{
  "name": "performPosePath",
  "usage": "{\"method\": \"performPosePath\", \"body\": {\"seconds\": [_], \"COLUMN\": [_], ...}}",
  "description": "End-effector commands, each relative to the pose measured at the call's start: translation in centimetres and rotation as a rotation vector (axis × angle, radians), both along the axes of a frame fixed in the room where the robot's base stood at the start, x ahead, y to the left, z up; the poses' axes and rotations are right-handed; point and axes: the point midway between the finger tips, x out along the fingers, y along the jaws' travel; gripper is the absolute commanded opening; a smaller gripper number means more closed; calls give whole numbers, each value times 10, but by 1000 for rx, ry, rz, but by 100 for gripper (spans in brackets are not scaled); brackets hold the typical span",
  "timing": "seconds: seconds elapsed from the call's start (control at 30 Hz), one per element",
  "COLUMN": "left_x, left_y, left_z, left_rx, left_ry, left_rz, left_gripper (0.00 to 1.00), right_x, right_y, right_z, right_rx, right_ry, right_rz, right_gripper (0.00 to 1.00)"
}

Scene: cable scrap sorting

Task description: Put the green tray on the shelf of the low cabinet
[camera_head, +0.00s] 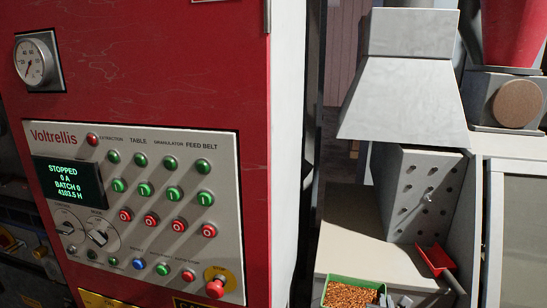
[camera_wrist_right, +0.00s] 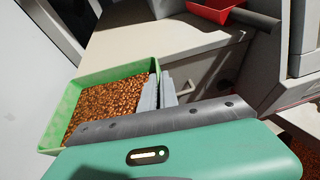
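The green tray (camera_head: 340,279) shows at the bottom of the head view, full of copper-coloured granules. In the right wrist view, the tray (camera_wrist_right: 118,70) lies left of my right gripper (camera_wrist_right: 160,88). The grey fingers appear shut on the tray's near right wall, one on each side of it. The same gripper (camera_head: 394,300) just shows at the bottom edge of the head view, right of the tray. The tray overlaps the front of a pale counter in the picture; I cannot tell what is under it. The low cabinet's shelf is not clearly identifiable. My left gripper is out of view.
A red scoop (camera_head: 436,260) with a dark handle lies on the pale counter (camera_head: 350,240), beside a perforated grey panel (camera_head: 415,200) under a grey hood (camera_head: 405,95). A red machine with a control panel (camera_head: 140,205) fills the left. A handle (camera_wrist_right: 184,90) shows beyond my fingers.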

Motion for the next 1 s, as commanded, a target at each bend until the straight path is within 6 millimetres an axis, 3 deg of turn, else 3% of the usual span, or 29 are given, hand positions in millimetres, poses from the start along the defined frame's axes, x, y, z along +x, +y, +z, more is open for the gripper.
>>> {"method": "performPosePath", "body": {"seconds": [0.2, 0.33, 0.47, 0.6, 0.8, 1.0], "left_x": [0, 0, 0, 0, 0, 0], "left_y": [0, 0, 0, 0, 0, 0], "left_z": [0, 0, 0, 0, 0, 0], "left_rx": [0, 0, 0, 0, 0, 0], "left_ry": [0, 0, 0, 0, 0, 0], "left_rz": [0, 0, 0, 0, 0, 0], "left_gripper": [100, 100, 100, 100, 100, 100], "right_x": [-25, -49, -80, -122, -178, -200], "right_y": [-22, -22, -10, 20, 78, 103], "right_z": [-58, -98, -131, -158, -161, -151], "right_rx": [12, 16, 16, 16, 8, 9], "right_ry": [4, 2, -1, -1, -5, -5], "right_rz": [127, 252, 387, 551, 768, 847], "right_gripper": [0, 0, 0, 0, 0, 0]}}
